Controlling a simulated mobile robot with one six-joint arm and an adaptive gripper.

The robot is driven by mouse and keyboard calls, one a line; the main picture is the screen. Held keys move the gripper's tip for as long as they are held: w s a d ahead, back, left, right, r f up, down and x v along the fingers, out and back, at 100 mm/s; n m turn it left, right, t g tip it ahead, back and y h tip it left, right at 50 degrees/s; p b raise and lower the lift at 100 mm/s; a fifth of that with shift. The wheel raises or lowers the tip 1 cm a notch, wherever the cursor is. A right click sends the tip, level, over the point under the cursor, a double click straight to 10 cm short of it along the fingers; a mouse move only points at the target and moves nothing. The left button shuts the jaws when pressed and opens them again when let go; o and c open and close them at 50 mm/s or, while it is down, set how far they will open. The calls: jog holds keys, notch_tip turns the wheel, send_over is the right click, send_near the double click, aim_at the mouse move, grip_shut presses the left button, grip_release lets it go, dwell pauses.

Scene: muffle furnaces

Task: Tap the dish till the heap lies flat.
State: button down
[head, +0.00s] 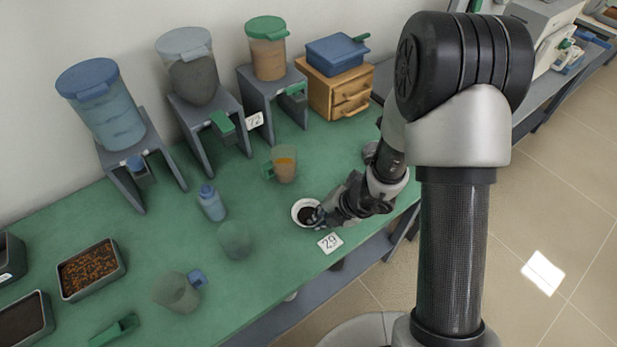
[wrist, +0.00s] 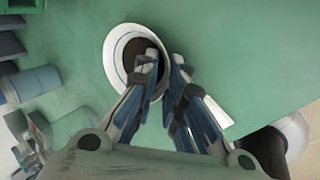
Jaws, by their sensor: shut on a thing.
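A small white dish (head: 295,213) stands on the green bench near its front edge, beside a card marked 29. In the wrist view the dish (wrist: 112,52) is round with a wide pale rim, and a dark heap (wrist: 137,47) lies in it. My gripper (wrist: 165,62) is shut on the dish's right rim, one finger over the inside and the other outside. In the head view my gripper (head: 322,214) reaches the dish from the right. The fingers hide part of the heap. I cannot tell how high or level it is.
The number card (head: 329,243) lies just in front of the dish. A cup with orange contents (head: 285,168) stands behind it. A blue bottle (head: 211,204), a clear cup (head: 235,240) and a jug (head: 177,292) stand to the left. Hoppers on stands (head: 273,98) line the wall.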

jog(key=shift+s+r, duration=0.1)
jog(key=c, duration=1.6)
grip_release()
jog(key=v, duration=1.2)
jog(key=s+a+r+n, duration=0.1)
jog(key=s+r+n, duration=0.3)
jog(key=r+n, duration=0.55)
jog(key=s+a+r+n, duration=0.1)
jog(key=s+r+n, duration=0.25)
jog(key=n, duration=1.05)
jog(key=s+d+r+n+h, duration=0.2)
jog(key=s+d+r+n, duration=0.1)
jog(key=n, duration=0.6)
jog(key=s+d+r+n+t+h, duration=0.1)
jog(key=s+d+r+n+h, duration=0.1)
jog(key=n, duration=0.8)
jog(key=s+d+r, duration=0.1)
jog(key=s+r, duration=0.1)
jog(key=s, duration=0.1)
jog(key=shift+s+h, duration=0.35)
jog(key=shift+h, duration=0.05)
